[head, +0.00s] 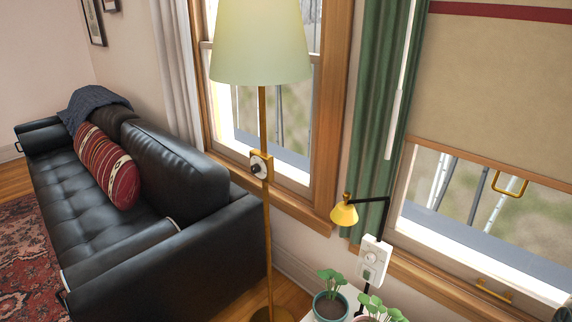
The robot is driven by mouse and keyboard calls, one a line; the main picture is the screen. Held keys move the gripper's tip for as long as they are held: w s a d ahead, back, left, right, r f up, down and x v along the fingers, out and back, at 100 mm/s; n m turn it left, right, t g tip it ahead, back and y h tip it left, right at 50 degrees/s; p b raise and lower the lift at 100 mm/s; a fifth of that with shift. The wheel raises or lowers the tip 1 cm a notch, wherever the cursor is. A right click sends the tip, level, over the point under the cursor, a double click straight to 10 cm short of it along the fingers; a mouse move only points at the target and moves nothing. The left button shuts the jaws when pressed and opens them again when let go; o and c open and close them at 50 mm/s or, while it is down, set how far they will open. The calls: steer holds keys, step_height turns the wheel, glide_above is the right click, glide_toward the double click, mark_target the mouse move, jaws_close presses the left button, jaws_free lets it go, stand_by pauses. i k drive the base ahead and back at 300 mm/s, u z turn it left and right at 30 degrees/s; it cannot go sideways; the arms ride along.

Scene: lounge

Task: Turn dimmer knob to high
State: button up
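A round dimmer knob (258,169) with a dark and pale face sits on a brass plate partway up the brass pole of the floor lamp (263,120). The lamp has a pale green-cream shade (262,42). A second control, a white box with a round dial (371,258), is beside the window, below a small yellow lamp (344,214) on a black arm. The setting of either knob is too small to read. My gripper is not in view.
A black leather sofa (205,235) with a red striped cushion (108,165) stands left of and behind the floor lamp. Potted plants (330,305) stand at the bottom. A green curtain (375,120) and windows are behind. A patterned rug (28,255) lies at left.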

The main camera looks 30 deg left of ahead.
mark_target(255, 168)
steer(key=u, duration=1.3)
steer(key=i, duration=0.55)
steer(key=u, duration=0.3)
steer(key=k, duration=0.5)
steer(key=u, duration=2)
steer(key=i, duration=1.35)
steer(key=z, duration=1.1)
